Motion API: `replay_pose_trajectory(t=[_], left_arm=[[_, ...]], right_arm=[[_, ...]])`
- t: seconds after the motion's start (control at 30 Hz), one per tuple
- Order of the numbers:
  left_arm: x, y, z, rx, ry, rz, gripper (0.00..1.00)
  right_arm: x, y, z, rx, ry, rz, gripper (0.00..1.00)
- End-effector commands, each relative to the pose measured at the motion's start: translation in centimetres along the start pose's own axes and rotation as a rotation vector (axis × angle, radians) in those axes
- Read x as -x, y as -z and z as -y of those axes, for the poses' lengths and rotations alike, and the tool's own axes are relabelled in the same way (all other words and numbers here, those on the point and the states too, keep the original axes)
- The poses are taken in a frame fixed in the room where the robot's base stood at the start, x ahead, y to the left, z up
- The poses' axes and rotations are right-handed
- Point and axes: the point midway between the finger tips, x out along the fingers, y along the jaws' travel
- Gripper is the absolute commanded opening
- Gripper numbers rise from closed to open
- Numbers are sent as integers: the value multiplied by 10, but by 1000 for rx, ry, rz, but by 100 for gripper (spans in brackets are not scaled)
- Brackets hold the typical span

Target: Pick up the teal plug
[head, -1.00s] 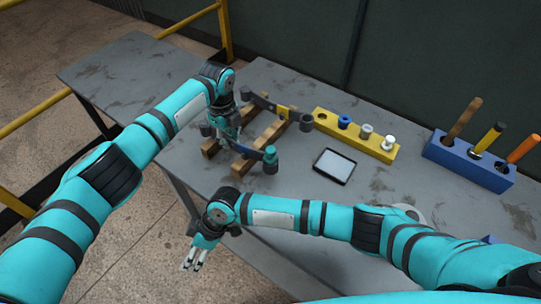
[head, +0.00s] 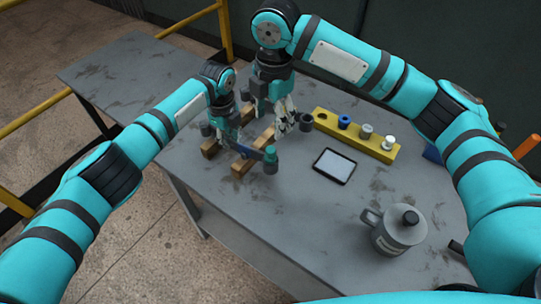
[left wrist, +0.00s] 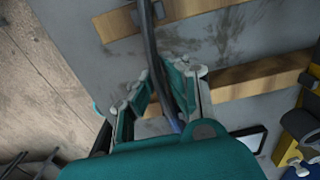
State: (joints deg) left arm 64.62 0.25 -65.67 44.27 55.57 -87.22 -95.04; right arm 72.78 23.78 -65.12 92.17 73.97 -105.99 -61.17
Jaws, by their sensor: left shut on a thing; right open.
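The teal plug (head: 270,154) sits in a dark cup at the near end of a dark bar lying across wooden beams. My left gripper (head: 238,145) is just left of it, shut on that bar. In the left wrist view the bar (left wrist: 148,45) runs between my closed left fingers (left wrist: 156,100). My right gripper (head: 281,120) is open, fingers pointing down, above the rear part of the rack and left of another dark cup (head: 305,122). My right fingers partly hide the rear bar; whether they touch it I cannot tell.
A yellow holder (head: 355,138) carries blue, grey and white plugs and one empty hole. A tablet (head: 334,166) lies right of the rack. Wooden beams (head: 248,164) lie under the bars. The table's left part is bare.

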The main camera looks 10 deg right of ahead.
Motion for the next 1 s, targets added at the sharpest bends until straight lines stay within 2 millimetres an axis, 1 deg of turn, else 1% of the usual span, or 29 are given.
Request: replay_pose_trajectory(t=[0.07, 0.13, 0.3, 0.4, 0.63, 0.83, 0.9, 1.0], left_arm=[[-1, -1, -1, 4, -3, 0, 0], [-1, -1, -1, 4, -3, 0, 0], [-1, -1, -1, 4, -3, 0, 0], [-1, -1, -1, 4, -3, 0, 0], [-1, -1, -1, 4, -3, -1, 0], [-1, -1, -1, 4, -3, -1, 0], [-1, -1, -1, 4, -3, -1, 0], [-1, -1, -1, 4, -3, -1, 0]], right_arm=[[-5, -4, 1, -37, 11, 10, 58], [-14, -5, 2, -49, 16, 13, 58], [-45, -5, 3, -49, 16, 12, 58], [-59, -5, 2, -49, 14, 13, 58], [-76, -3, 2, -48, 13, 12, 58], [-107, 1, 3, -47, 15, 11, 58], [-114, 0, 3, -48, 14, 12, 58], [-120, 0, 3, -48, 11, 13, 58]])
